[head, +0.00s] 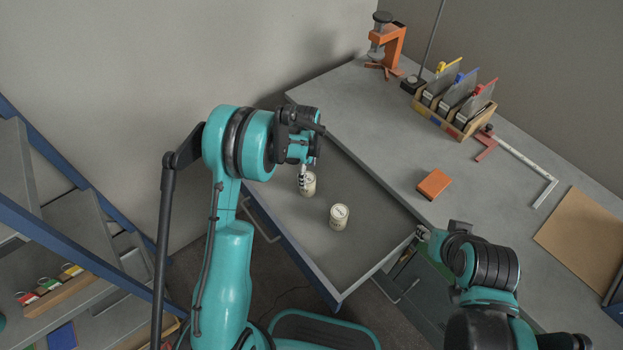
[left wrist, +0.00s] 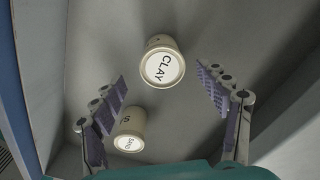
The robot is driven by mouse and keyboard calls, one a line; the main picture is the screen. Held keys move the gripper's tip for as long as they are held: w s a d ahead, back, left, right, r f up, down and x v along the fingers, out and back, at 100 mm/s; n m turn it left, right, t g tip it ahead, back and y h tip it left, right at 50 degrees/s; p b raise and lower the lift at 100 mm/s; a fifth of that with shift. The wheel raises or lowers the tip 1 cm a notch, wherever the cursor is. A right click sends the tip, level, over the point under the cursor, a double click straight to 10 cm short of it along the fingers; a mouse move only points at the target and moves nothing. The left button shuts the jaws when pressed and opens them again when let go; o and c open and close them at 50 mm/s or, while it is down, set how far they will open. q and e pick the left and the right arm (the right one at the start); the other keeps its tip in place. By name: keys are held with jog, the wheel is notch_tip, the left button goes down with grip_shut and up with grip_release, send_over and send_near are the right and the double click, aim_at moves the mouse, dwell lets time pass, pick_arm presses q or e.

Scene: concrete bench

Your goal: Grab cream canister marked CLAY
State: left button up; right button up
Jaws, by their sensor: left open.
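The cream canister marked CLAY (left wrist: 162,62) stands in an open drawer, its lid facing my left wrist camera. A second cream canister, marked SAND (left wrist: 128,130), is lower in that view, partly beside the left finger. My left gripper (left wrist: 165,105) is open and empty. CLAY appears beyond and between its fingers, without visible contact. In the head view two cream canisters show, one (head: 308,186) just under my left gripper (head: 303,180) and one (head: 339,218) nearer; I cannot read which is CLAY. My right gripper (head: 423,232) is near the drawer's right corner; its jaws are unclear.
The drawer (head: 370,250) has raised walls around the canisters. The grey bench (head: 365,130) holds an orange box (head: 433,184), a wooden rack (head: 440,118) with several files and an orange stand (head: 388,48). Shelves (head: 75,240) stand at left. The drawer floor between its walls is otherwise bare.

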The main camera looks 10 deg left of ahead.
aim_at(307, 177)
pick_arm(q)
notch_tip(307, 177, down, 3)
jog(key=shift+b, duration=0.5)
jog(key=f+b, duration=0.1)
jog(key=f, duration=0.1)
jog(key=f+b, duration=0.1)
jog(key=f, duration=0.2)
jog(key=shift+w+f+b, duration=0.2)
jog(key=shift+f+b, duration=0.05)
jog(key=shift+b, duration=0.15)
jog(key=shift+r, duration=0.15)
jog(key=c, duration=1.6)
